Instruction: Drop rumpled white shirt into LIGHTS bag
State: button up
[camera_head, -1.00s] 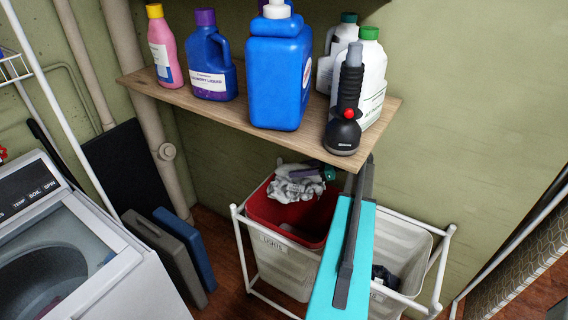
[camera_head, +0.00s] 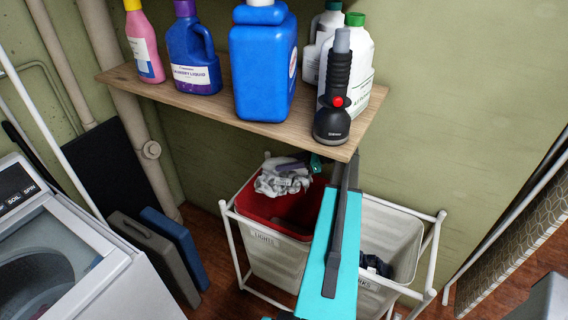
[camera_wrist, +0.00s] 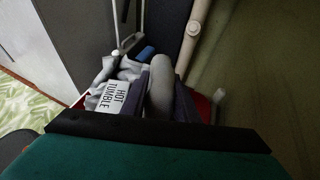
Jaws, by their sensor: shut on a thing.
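The rumpled white shirt (camera_head: 272,184) hangs from my gripper (camera_head: 293,167) over the back part of the red-lined bag (camera_head: 290,212), whose front label reads LIGHTS. In the wrist view the shirt (camera_wrist: 130,68) is bunched at and beside the two dark fingers of my gripper (camera_wrist: 160,88), with a grey roll between them. A white tag (camera_wrist: 108,97) reading HOT TUMBLE shows next to the left finger. The red lining (camera_wrist: 203,107) shows beyond the fingers. My gripper is shut on the shirt. Whether the shirt touches the bag's rim is unclear.
A second, pale bag (camera_head: 403,235) with dark cloth inside stands to the right in the same white frame. A wooden shelf (camera_head: 200,106) with several bottles and a black handheld device (camera_head: 332,125) overhangs the bags. A washer (camera_head: 120,275) stands left.

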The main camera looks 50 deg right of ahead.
aim_at(285, 172)
jog(key=shift+f+b, duration=1.4)
jog(key=shift+f, duration=0.75)
jog(key=o, duration=1.2)
jog(key=shift+o, duration=0.2)
jog(key=shift+s, duration=0.1)
jog(key=b+v, duration=0.3)
jog(key=v, duration=1)
jog(key=shift+s+d+r, duration=0.2)
jog(key=shift+s+d, duration=0.05)
